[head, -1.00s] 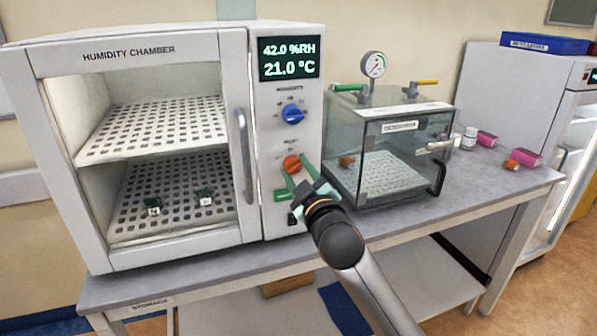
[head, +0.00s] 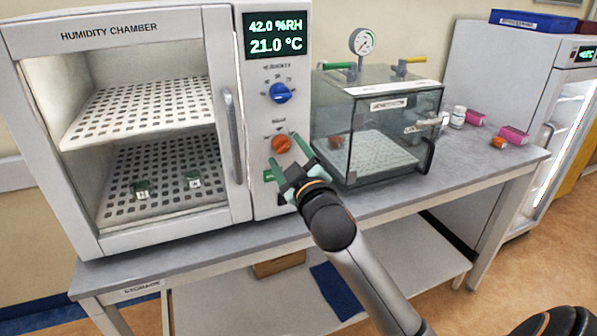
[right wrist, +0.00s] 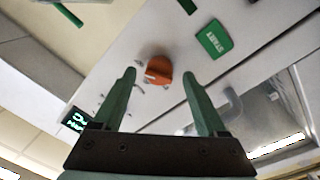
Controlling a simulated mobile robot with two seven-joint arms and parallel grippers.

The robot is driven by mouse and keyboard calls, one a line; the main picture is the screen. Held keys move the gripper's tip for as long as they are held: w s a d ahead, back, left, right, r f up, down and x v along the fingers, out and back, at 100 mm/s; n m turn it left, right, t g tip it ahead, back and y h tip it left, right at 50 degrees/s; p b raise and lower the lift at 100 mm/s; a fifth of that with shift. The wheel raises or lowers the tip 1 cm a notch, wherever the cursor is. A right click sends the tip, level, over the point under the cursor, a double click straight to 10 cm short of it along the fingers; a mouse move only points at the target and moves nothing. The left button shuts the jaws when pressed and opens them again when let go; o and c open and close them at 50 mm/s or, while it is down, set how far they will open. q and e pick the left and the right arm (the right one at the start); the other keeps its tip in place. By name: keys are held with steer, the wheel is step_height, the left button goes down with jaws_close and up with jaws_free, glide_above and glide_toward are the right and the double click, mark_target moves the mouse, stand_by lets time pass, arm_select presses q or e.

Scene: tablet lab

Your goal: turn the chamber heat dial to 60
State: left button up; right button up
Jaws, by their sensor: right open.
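The humidity chamber (head: 240,215) stands on the bench with its glass door shut. Its display (head: 276,36) reads 42.0 %RH and 21.0 °C. The orange lower dial (head: 282,144) is on the control panel, under the blue humidity dial (head: 280,93); its scale is too small to read. My right gripper (head: 284,152) is open, its green fingers pointing at the panel on either side of the orange dial. In the right wrist view the orange dial (right wrist: 160,68) shows between the fingertips (right wrist: 159,76); contact cannot be told. My left gripper is not in view.
A glass vacuum box (head: 385,150) with a gauge (head: 362,41) stands close to the right of the panel. The chamber door handle (head: 231,135) sticks out at left. Small bottles and pink boxes (head: 513,135) lie farther right.

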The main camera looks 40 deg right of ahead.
steer(key=p+v, duration=0.2)
steer(key=v, duration=0.9)
steer(key=shift+s, duration=0.25)
steer(key=shift+a, duration=0.15)
steer(key=s+a+f+g+y, duration=0.15)
steer(key=a+f, duration=0.25)
steer(key=f, duration=0.7)
steer(key=s+a+f+g+y, duration=0.1)
steer(key=a+f+g+y, duration=0.2)
steer(key=f, duration=0.8)
steer(key=s+a+f+m+g+y, duration=0.1)
steer(key=s+a+f+g, duration=0.1)
steer(key=s+f, duration=0.4)
steer(key=s+a+f+m+g+y, duration=0.1)
steer(key=s+a+f, duration=0.3)
steer(key=f, duration=0.6)
steer(key=shift+s+a+m+g+y+p, duration=0.45)
steer(key=shift+s+g, duration=0.2)
steer(key=shift+s, duration=0.55)
